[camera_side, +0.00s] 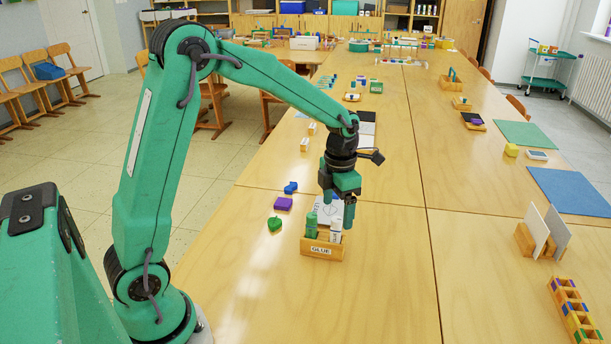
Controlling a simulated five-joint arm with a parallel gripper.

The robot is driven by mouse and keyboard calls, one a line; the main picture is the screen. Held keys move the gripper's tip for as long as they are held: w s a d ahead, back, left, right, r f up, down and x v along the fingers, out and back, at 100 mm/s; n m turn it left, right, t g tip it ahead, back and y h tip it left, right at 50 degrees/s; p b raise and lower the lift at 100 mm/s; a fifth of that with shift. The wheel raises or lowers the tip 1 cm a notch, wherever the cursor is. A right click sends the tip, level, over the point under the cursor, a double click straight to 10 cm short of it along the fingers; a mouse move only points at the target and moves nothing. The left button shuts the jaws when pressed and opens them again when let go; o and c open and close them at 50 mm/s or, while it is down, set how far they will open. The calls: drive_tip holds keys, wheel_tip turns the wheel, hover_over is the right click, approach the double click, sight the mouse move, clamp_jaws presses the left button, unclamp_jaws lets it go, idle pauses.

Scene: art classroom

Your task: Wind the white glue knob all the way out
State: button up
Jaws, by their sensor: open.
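A wooden holder labelled "GLUE" (322,249) stands on the table in front of my arm. A green glue stick (311,227) stands upright at its left. A white glue stick (335,232) stands upright at its right, and I cannot make out its knob clearly at this size. My gripper (338,204) points down just above and behind the holder, close over the white stick. Its two green fingers are open. I see nothing held between them, and whether they touch the stick cannot be told.
Small blue (290,187), purple (283,204) and green (274,224) pieces lie left of the holder. A wooden stand with panels (543,236) and a rack of coloured items (574,312) stand at right. The table between is clear.

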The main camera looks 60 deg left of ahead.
drive_tip(key=shift+f, duration=1.15)
idle(0.7)
drive_tip(key=c, duration=1.5)
drive_tip(key=m, duration=0.5)
drive_tip(key=shift+m, duration=0.4)
drive_tip(key=m, duration=0.5)
drive_tip(key=shift+m, duration=0.3)
